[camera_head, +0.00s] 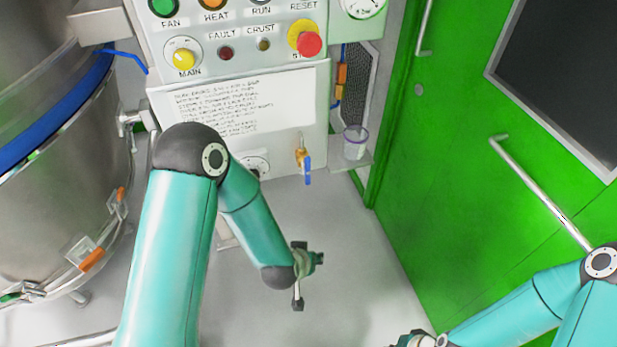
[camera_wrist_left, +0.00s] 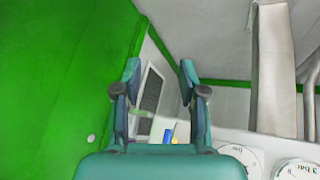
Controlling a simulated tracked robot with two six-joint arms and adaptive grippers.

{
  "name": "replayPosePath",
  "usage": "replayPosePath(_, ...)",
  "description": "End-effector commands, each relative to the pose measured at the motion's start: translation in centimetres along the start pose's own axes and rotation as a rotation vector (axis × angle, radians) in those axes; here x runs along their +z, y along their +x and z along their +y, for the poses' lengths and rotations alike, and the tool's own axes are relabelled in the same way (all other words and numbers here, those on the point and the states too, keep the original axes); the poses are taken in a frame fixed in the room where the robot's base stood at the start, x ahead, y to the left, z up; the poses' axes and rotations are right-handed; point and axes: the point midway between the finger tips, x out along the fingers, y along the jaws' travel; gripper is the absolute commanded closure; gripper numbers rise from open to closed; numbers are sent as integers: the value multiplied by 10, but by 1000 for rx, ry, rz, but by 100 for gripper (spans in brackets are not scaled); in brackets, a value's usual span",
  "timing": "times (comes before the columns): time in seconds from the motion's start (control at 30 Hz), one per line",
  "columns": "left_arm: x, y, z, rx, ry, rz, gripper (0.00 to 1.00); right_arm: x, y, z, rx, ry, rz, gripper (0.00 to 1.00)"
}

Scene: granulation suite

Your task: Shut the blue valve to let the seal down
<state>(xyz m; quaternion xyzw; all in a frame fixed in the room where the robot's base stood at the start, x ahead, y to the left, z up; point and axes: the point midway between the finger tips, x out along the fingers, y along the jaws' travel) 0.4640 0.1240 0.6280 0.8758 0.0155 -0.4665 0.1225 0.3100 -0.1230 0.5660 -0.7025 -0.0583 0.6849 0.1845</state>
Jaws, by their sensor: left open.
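The blue valve handle (camera_head: 307,170) hangs downward from a brass valve body (camera_head: 301,156) low on the front of the control panel. In the left wrist view the blue handle (camera_wrist_left: 167,136) shows small, just beyond my gripper's base, with a bit of brass beside it. My left gripper (camera_head: 309,272) is open and empty, below and apart from the valve in the head view. Its two spread fingers also show in the left wrist view (camera_wrist_left: 160,70). My right gripper (camera_head: 412,340) is cut off by the bottom edge, so its jaws cannot be judged.
A green door (camera_head: 450,150) with a long bar handle (camera_head: 540,190) is at right. A steel vessel (camera_head: 60,190) fills the left. Grey floor below is clear.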

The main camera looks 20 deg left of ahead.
Motion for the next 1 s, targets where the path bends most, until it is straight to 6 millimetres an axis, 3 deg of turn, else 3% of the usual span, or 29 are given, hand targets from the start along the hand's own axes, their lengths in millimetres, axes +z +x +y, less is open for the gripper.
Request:
replayPosePath(0.03, -15, 28, 9, -24, 22, 133, 58, 0, 40, 14, 0, 0, 0, 100)
replayPosePath(0.13, -62, 32, 25, -108, 37, 396, 58, 0, 77, 28, 0, 1, 0, 100)
replayPosePath(0.23, -95, 17, 40, -205, 35, 624, 58, -1, 110, 40, 0, 1, 0, 100)
replayPosePath(0.4, -112, -26, 55, -370, -1, 886, 58, -1, 151, 55, 0, 0, 0, 100)
replayPosePath(0.53, -111, -53, 60, -459, -26, 981, 58, -1, 166, 60, 0, 0, 0, 100)
replayPosePath(0.67, -111, -66, 60, -504, -39, 1016, 58, -1, 170, 61, 0, 0, 0, 100)
replayPosePath(0.87, -127, -61, 51, -513, -44, 1018, 58, -1, 170, 62, 0, 0, 1, 100)
replayPosePath(1.0, -147, -50, 39, -513, -46, 1018, 58, -1, 173, 62, 0, 0, 1, 100)
